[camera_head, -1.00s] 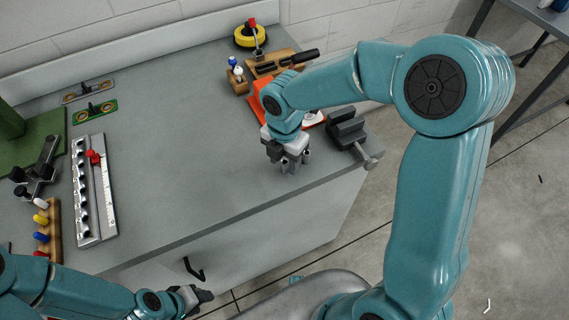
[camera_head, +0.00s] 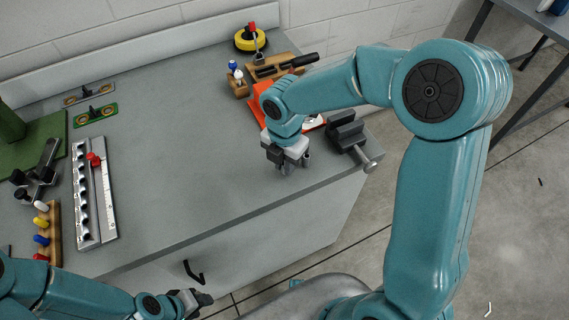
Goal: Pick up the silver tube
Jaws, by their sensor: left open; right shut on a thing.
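My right gripper (camera_head: 288,164) points down at the bench top near its right front edge, left of the dark vise. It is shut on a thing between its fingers. That thing is mostly hidden by the gripper; only small grey metal ends show, and I cannot make out its full shape. My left gripper (camera_head: 200,299) is open and empty, low in front of the bench near the drawer handle.
A dark vise (camera_head: 345,131) stands right of my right gripper, and an orange-red object (camera_head: 262,92) lies behind it. A wooden tool holder (camera_head: 274,70) is at the back. A silver rack (camera_head: 88,195) lies left. The bench middle (camera_head: 185,140) is clear.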

